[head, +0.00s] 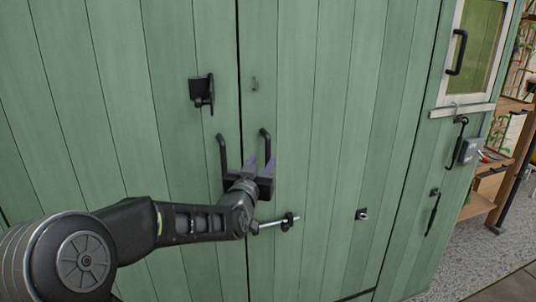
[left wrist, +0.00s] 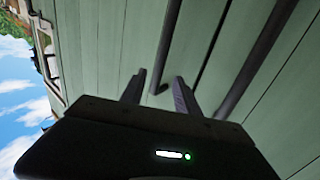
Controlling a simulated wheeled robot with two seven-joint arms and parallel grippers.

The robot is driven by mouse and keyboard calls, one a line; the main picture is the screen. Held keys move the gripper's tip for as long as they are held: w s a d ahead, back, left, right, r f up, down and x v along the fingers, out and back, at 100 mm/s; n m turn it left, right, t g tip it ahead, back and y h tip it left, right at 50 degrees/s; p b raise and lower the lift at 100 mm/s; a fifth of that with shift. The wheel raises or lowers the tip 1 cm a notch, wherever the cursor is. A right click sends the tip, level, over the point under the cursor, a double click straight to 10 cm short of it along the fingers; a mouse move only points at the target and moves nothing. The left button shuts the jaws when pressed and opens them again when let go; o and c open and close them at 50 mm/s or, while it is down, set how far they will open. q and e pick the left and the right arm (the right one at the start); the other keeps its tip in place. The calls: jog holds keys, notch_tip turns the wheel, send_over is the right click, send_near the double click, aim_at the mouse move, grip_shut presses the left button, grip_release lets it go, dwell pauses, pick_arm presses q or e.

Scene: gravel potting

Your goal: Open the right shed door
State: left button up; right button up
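The right shed door (head: 330,120) is green planking and stands shut against the left door (head: 120,70) at a dark seam. Its black bar handle (head: 266,140) is just right of the seam and also shows in the left wrist view (left wrist: 169,45). My left gripper (head: 261,164) is at the lower part of this handle. In the left wrist view its two fingers (left wrist: 159,88) are apart, with the handle's lower end between or just ahead of them; contact cannot be told. My right gripper is not in view.
The left door's handle (head: 222,155) is close beside my gripper. A black latch (head: 202,91) sits on the left door above. A bolt (head: 275,224) is below my gripper. Wooden shelving (head: 490,190) stands on gravel at the right.

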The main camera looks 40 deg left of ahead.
aim_at(267, 154)
pick_arm(q)
jog(key=x, duration=0.6)
jog(key=shift+w, duration=0.3)
grip_shut()
dwell(1.2)
